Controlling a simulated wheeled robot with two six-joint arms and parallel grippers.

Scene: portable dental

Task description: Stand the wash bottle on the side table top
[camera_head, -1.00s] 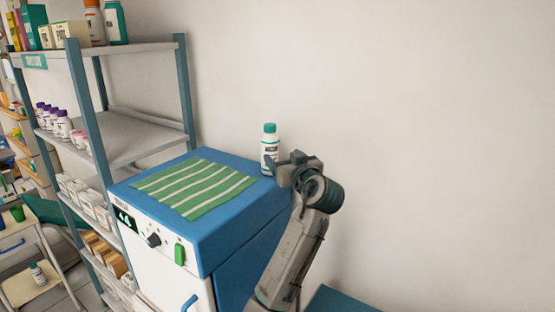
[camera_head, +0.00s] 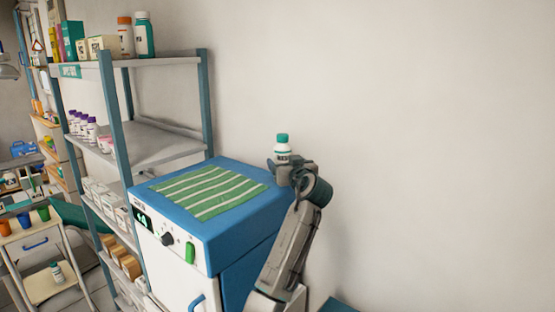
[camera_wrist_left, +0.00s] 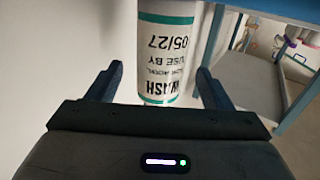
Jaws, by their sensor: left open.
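The wash bottle (camera_head: 282,151) is white with a teal cap and stands upright at the back right corner of the blue cabinet top (camera_head: 225,238). My left gripper (camera_head: 285,169) is at the bottle and hides its lower part. In the left wrist view, the bottle (camera_wrist_left: 166,50), with "WASH" on its label, lies between the two open fingers, with a gap on each side. A small white side table (camera_head: 28,241) with coloured cups on its top stands at the far left. My right gripper is not in view.
A green striped cloth (camera_head: 210,190) lies on the cabinet. A shelf rack (camera_head: 165,147) with bottles and boxes stands left of it. The wall is close behind.

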